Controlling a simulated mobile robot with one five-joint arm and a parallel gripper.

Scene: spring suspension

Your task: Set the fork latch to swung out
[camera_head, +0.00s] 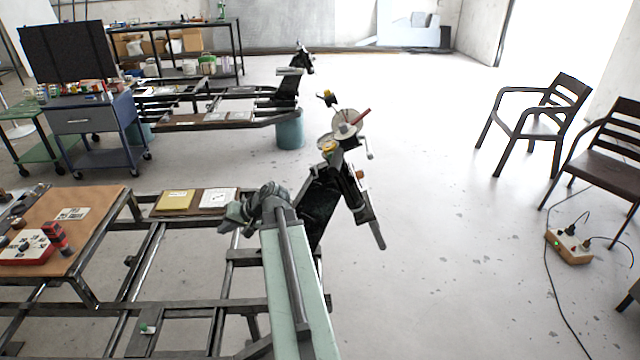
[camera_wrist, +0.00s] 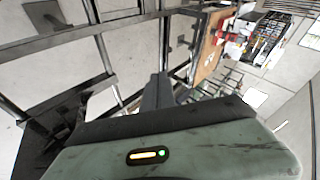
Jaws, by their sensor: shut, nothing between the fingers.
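I cannot pick out the fork latch for sure. A dark upright assembly (camera_head: 352,185) stands at the right end of the near metal frame (camera_head: 150,255). It carries a pale disc (camera_head: 346,122) with a red pointer, yellow and orange parts and a grey lever that slants down. My green arm covers part of its lower left side. My gripper (camera_wrist: 157,88) is shut and empty in the wrist view, above the frame's bars. In the head view my wrist is left of the assembly, apart from it, and the fingertips are hard to make out.
A wooden tabletop (camera_head: 68,225) with a red tool (camera_head: 57,238) lies at the left of the frame. A yellow pad (camera_head: 175,200) lies on a board behind. A second frame stands farther back. Chairs (camera_head: 545,120) and a power strip (camera_head: 568,247) are at right. Floor between is clear.

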